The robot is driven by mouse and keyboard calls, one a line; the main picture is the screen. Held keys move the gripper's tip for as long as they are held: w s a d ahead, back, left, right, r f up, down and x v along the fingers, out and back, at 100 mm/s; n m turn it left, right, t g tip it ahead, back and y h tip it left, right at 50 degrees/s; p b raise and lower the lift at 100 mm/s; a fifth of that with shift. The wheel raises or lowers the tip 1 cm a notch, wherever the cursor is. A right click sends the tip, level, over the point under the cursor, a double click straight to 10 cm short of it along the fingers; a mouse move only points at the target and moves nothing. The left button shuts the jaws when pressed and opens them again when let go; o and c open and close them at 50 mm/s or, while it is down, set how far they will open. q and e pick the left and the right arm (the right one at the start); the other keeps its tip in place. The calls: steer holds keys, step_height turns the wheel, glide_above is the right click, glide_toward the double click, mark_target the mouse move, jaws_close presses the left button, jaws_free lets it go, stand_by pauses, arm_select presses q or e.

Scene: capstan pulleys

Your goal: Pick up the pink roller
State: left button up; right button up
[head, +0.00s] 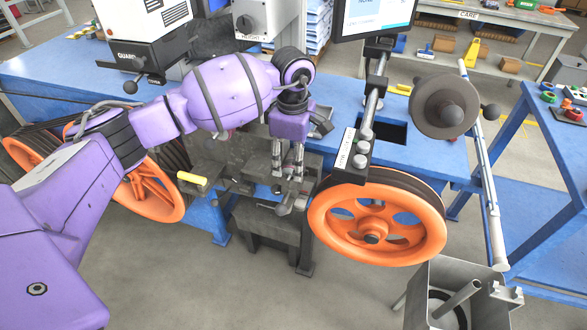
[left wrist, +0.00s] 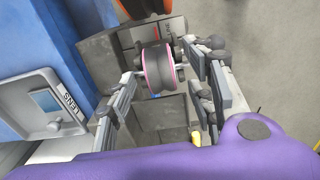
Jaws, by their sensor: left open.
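The pink roller (left wrist: 157,69) shows in the left wrist view as a dark drum with pink rims, seated in a grey machine block. It lies between the spread fingers of my left gripper (left wrist: 160,80), with the fingers apart on either side. In the head view my left gripper (head: 287,176) points down over the grey machine between the two orange wheels. I cannot make out the roller in the head view. I cannot tell whether any finger touches it. My right gripper is in neither view.
Orange wheels stand left (head: 150,190) and right (head: 377,226) of the machine. A yellow-handled lever (head: 192,179) is left of the gripper. A screen (head: 372,16) and dark knob (head: 445,103) stand at right. A metal bin (head: 450,285) is at lower right.

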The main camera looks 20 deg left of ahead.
arm_select(q)
jaws_close()
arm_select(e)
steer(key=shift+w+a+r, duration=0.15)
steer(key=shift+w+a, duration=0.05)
arm_select(q)
steer(key=shift+r, duration=0.5)
step_height(320, 180, up, 2)
steer(key=shift+w+r, duration=0.1)
steer(key=shift+r, duration=0.05)
steer(key=s+d+r+p, duration=0.1)
steer(key=s+d+r, duration=0.3)
steer(key=s+r, duration=0.9)
steer(key=shift+s+r, duration=0.3)
steer(key=shift+r, duration=0.55)
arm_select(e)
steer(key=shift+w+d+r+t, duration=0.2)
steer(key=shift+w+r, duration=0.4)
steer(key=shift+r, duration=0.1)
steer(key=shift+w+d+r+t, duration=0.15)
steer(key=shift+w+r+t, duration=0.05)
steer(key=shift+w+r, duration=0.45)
